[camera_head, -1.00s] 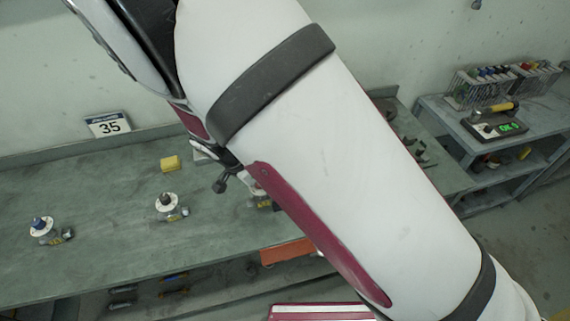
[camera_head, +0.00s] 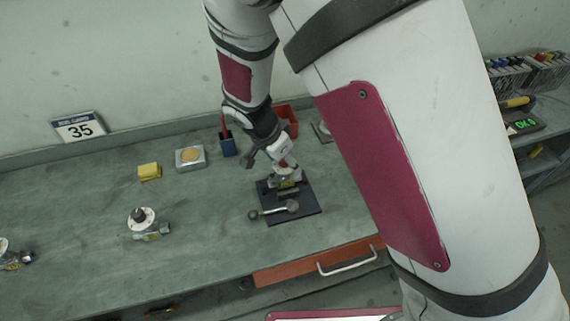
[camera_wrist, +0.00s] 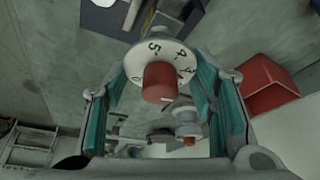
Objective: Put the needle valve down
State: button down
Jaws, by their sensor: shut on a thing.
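My gripper is shut on the valve from above. The valve looks roughly upright. I cannot tell whether its underside touches the mat.
Another valve (camera_head: 143,222) stands left of the mat, and one more (camera_head: 10,254) is at the left edge. Bench between is clear.

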jog(key=shift+w+f+b, duration=0.2)
jog(key=shift+f+b, duration=0.25)
jog(key=shift+f, duration=0.7)
jog(key=shift+s+r, duration=0.1)
jog(key=c, duration=0.7)
grip_release()
jog(key=v, duration=1.1)
jog(key=s+d+r+n+y, duration=0.1)
jog(key=s+d+r+n, duration=0.15)
jog(key=d+r, duration=0.4)
jog(key=s+d+r+n+y, duration=0.1)
jog(key=s+d+r+y, duration=0.15)
jog(key=d+r, duration=0.4)
jog(key=s+d+r+n+t, duration=0.1)
jog(key=s+d+r+n, duration=0.2)
jog(key=s, duration=0.3)
jog(key=s+d+r+n+t, duration=0.1)
jog(key=s+d+r+n, duration=0.1)
jog(key=s+d, duration=0.3)
jog(key=shift+s+r+n+t, duration=0.35)
jog(key=shift+s+n, duration=0.2)
jog(key=shift+s, duration=0.4)
